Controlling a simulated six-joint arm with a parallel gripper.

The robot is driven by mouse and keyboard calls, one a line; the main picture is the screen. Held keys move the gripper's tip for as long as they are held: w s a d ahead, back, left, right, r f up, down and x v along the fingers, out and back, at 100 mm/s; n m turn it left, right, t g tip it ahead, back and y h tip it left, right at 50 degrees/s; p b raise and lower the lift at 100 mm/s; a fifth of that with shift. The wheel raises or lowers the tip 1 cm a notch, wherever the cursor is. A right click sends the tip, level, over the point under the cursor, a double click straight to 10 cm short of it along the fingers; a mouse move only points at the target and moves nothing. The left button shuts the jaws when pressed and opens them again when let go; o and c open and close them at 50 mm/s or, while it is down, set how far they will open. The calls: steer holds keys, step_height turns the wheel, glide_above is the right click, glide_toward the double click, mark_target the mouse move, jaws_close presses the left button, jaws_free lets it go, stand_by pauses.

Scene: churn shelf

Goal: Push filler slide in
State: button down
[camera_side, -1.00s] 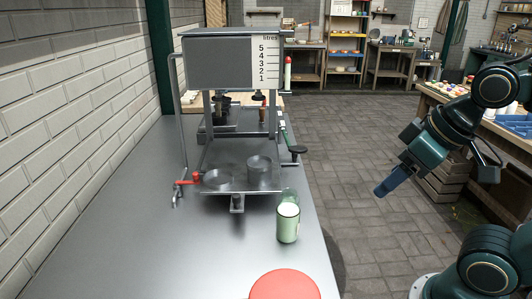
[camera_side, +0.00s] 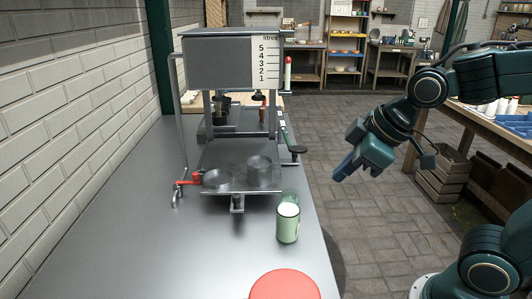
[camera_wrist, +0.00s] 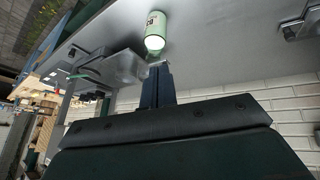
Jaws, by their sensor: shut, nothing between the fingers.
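The filler (camera_side: 217,62) is a grey metal tank on a frame with a litres scale on its right front. Below it a flat metal plate, which looks like the slide (camera_side: 236,184), juts toward the front with a small knob (camera_side: 238,203) on its front edge. Two round metal dishes (camera_side: 259,172) rest on it. My gripper (camera_side: 341,173) is shut and empty, in the air to the right of the bench, apart from the filler. In the wrist view its blue fingers (camera_wrist: 157,85) are together, pointing toward the bench.
A pale green can (camera_side: 288,223) with a white top stands front right of the filler; it also shows in the wrist view (camera_wrist: 155,32). A clear green glass is behind it. A red disc (camera_side: 285,285) lies at the front. A red-handled tap (camera_side: 190,181) is at the left.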

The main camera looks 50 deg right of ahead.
steer(key=w+a+f+n+y, duration=0.1)
steer(key=w+a+f+n, duration=0.1)
steer(key=w, duration=0.3)
steer(key=w+a+f+n, duration=0.3)
steer(key=w+n, duration=0.2)
steer(key=w, duration=0.1)
steer(key=shift+a+f+n+t+y, duration=0.3)
steer(key=shift+a+f+t+y, duration=0.05)
steer(key=shift+a+t+y, duration=0.05)
steer(key=shift+w+f, duration=0.1)
glide_toward(234, 210)
step_height(234, 210, down, 3)
steer(key=a, duration=0.2)
steer(key=shift+w+d+f, duration=0.1)
steer(key=shift+w+d, duration=0.15)
steer(key=shift+w, duration=0.35)
steer(key=shift+w+d, duration=0.25)
steer(key=shift+w, duration=0.35)
steer(key=shift+w+d, duration=0.1)
